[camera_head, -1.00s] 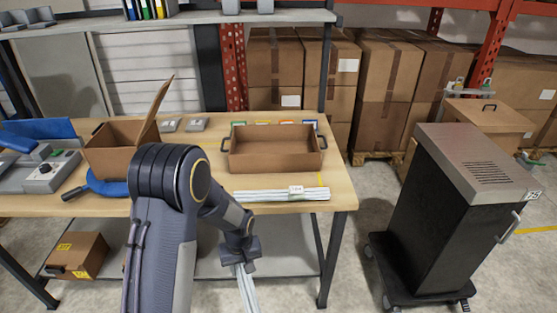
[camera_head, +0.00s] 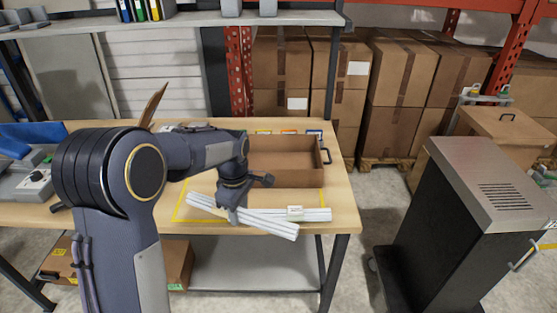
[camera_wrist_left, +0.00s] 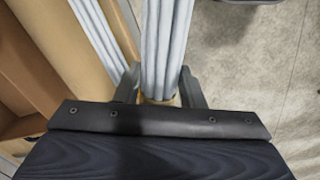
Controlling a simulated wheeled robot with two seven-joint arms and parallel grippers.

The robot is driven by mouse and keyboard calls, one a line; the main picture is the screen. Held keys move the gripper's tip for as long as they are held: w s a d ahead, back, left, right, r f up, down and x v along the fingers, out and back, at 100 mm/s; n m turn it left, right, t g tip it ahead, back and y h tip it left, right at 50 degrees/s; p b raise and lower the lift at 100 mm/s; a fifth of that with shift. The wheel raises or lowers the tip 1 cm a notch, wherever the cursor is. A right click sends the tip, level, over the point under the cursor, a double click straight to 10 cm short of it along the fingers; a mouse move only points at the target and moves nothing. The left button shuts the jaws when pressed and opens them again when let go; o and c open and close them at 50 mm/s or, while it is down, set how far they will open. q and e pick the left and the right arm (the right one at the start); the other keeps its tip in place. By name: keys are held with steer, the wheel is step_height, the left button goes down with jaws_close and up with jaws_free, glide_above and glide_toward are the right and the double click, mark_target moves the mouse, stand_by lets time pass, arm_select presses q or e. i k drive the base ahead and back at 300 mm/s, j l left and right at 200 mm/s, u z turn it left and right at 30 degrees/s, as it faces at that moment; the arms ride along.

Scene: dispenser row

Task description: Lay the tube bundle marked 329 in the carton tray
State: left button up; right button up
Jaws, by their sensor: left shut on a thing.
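My left gripper (camera_head: 234,206) is shut on a bundle of white tubes (camera_head: 270,227), held at a slant above the table's front part. The held bundle runs between the fingers in the left wrist view (camera_wrist_left: 167,45); no mark shows on it. A second white tube bundle (camera_head: 320,214) with a small white label (camera_head: 295,211) lies on the table behind it, partly covered; the label is too small to read. The open brown carton tray (camera_head: 290,179) with dark handles stands just behind. My arm hides its left part. My right gripper is out of view.
Yellow tape (camera_head: 182,205) marks an area on the wooden table (camera_head: 343,205). An open carton flap (camera_head: 153,103) shows behind my arm at left. A dark cabinet (camera_head: 445,230) stands to the right of the table, with floor between.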

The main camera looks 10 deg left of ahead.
mark_target(275, 160)
steer(key=i, duration=1.15)
